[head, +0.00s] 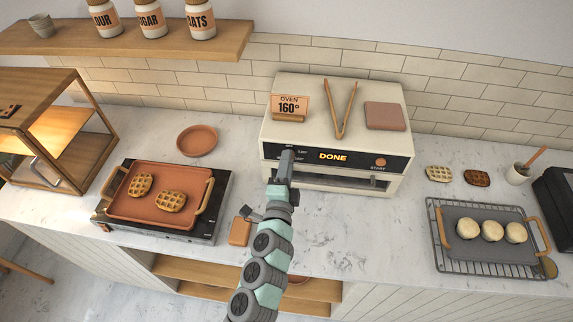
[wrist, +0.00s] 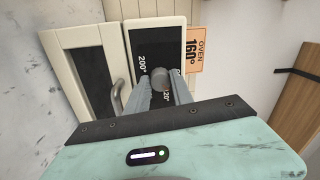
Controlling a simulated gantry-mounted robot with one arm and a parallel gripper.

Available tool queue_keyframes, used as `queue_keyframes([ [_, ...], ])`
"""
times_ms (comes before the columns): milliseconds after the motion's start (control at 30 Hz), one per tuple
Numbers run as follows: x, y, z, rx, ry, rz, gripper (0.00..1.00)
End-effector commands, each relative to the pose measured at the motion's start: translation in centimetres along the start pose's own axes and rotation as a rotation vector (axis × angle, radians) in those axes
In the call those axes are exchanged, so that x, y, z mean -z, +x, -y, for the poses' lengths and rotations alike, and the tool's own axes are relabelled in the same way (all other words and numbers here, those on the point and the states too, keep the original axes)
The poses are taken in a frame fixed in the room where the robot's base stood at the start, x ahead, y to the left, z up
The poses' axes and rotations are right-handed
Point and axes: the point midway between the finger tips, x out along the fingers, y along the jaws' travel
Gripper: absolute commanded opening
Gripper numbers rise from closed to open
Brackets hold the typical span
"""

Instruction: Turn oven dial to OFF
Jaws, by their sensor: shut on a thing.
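The oven (head: 338,185) is a cream box on the counter with a black front panel (head: 371,163). Its display reads DONE in orange. My gripper (head: 283,170) is at the left part of this panel and hides the dial in the head view. In the wrist view, the round grey dial (wrist: 160,76) sits between the fingers of my gripper (wrist: 160,88), which are shut on it. The labels 200° and 120° show around the dial on the dark panel (wrist: 155,45). The dial's pointer setting cannot be made out.
An OVEN 160° sign (head: 290,107), tongs (head: 341,108) and a terracotta pad (head: 384,116) lie on the oven top. A griddle tray (head: 153,215) with waffles is at left. A rack (head: 440,250) with dough balls on a grey tray is at right. Counter between is mostly clear.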

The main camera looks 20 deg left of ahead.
Motion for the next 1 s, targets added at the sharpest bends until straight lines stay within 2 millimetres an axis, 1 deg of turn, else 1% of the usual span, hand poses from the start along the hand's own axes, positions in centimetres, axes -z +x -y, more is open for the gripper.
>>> queue_keyframes([
  [200, -0.01, 0.0, -0.02, 0.002, -0.206, 0.008, 0.0],
  [600, -0.01, -0.02, -0.11, 0.002, -0.565, 0.022, 0.0],
  [800, 0.06, -0.01, -0.15, 0.002, -0.698, 0.027, 0.0],
  [1000, 0.06, -0.02, -0.19, 0.002, -0.784, 0.031, 0.0],
])
